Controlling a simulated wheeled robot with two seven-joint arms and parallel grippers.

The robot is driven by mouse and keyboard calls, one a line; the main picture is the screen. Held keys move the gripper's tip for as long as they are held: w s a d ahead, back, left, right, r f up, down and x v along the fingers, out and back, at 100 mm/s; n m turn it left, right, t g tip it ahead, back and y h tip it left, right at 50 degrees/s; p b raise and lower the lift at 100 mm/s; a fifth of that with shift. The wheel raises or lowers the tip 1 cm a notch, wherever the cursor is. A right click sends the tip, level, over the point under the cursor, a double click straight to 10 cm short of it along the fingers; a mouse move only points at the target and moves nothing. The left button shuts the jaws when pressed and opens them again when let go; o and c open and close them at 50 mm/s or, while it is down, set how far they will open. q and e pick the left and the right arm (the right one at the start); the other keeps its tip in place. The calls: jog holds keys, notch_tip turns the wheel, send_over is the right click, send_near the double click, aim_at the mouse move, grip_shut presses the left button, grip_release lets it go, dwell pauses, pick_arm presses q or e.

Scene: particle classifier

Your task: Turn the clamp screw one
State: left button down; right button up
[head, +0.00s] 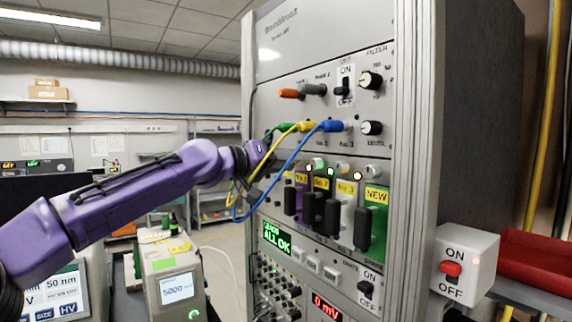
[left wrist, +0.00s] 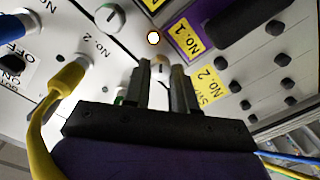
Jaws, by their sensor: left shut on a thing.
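My left gripper (head: 264,160) reaches in from the left to the front of the tall grey rack, close to the row of modules. In the left wrist view, my left gripper (left wrist: 162,82) has both fingers on either side of a small metal clamp screw (left wrist: 160,66) and is shut on it. The fingers hide most of the screw. In the head view I cannot make out the held screw behind the gripper. My right gripper is not in view.
A yellow plug (left wrist: 68,76) with its cable is close beside my left gripper. A blue cable (head: 284,178) loops below it. Black module handles (head: 332,218) stick out to the right. A white ON/OFF box (head: 464,264) is at the rack's right side.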

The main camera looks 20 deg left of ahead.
pick_arm(q)
jog(key=shift+r+m+b, duration=0.2)
jog(key=shift+m+b, duration=0.45)
jog(key=shift+m, duration=2.95)
jog(key=c, duration=0.9)
grip_release()
jog(key=shift+f, duration=0.15)
jog(key=b+v, duration=0.2)
jog(key=v, duration=0.3)
jog(key=b+v, duration=0.2)
jog(key=v, duration=0.3)
jog(key=shift+s+f, duration=0.15)
jog(key=shift+s, duration=0.1)
